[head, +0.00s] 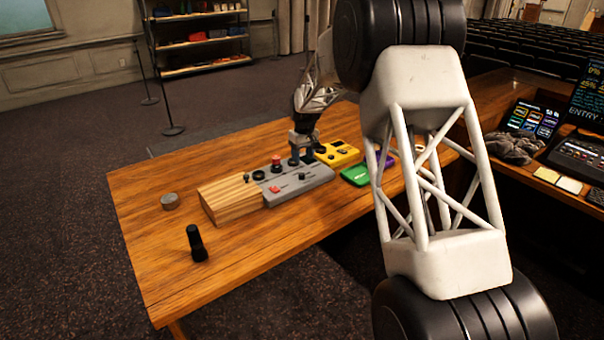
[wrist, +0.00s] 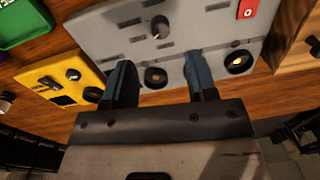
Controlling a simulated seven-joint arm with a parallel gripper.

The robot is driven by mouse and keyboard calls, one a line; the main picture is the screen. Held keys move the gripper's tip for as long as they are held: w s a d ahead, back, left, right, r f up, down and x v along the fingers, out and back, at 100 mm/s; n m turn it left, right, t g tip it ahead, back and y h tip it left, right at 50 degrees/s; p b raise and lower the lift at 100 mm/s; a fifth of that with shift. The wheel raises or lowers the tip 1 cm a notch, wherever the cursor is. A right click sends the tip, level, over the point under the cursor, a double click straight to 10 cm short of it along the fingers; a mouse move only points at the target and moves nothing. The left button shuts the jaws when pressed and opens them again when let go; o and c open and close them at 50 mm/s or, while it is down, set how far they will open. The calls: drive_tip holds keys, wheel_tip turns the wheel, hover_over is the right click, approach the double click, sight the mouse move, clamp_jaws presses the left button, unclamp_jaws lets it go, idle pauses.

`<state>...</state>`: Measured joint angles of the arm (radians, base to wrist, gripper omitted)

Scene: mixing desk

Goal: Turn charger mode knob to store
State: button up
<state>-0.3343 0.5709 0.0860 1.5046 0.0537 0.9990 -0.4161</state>
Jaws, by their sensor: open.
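A grey control box (head: 310,184) with a red switch (head: 275,190) and a black pointer knob (head: 302,177) lies on the desk. The pointer knob also shows in the wrist view (wrist: 161,27), beyond my fingertips. I cannot read any mode labels or tell for sure which box is the charger. My gripper (head: 302,158) is over the back right part of the grey box. Its two fingers (wrist: 160,62) are apart. A round black fitting with a brass centre (wrist: 155,77) shows between them; whether they touch it is unclear.
A yellow box (head: 337,153) with knobs and a green box (head: 355,174) lie to the right. A wooden block (head: 228,197) adjoins the grey box on the left. A dark upright object (head: 196,243) and a grey round piece (head: 170,201) stand on the wooden desk (head: 260,265).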

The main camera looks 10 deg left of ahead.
sight(302, 174)
drive_tip(key=shift+f, duration=0.1)
drive_tip(key=shift+s+a+f, duration=0.1)
drive_tip(key=shift+s+f, duration=0.05)
drive_tip(key=shift+f, duration=3.65)
drive_tip(key=c, duration=0.9)
drive_tip(key=shift+m, duration=0.4)
drive_tip(key=m, duration=1.1)
drive_tip(key=shift+s+t, duration=0.1)
drive_tip(key=shift+t, duration=0.2)
